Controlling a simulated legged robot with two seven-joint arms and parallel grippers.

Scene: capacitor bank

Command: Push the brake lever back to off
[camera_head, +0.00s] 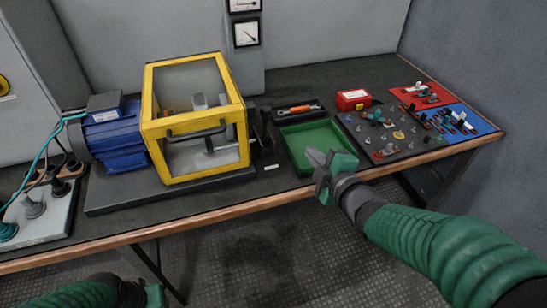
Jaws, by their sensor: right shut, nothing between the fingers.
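A dark upright lever (265,130), which looks like the brake lever, stands just right of the yellow-framed guard box (148,130). It is small and dark against the bench, so I cannot tell its exact setting. My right gripper (328,163) is shut and empty. It appears over the front part of the green tray, to the right of the lever and apart from it. My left gripper (139,292) is only partly in view at the bottom edge, below the bench front. Its fingers are too cut off to read.
A blue motor (112,141) adjoins the guard box on the left. The green tray (290,150), an orange-handled tool (299,109), a red box (353,99) and a board of small parts (352,128) lie to the right. The wooden bench edge (235,206) runs along the front.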

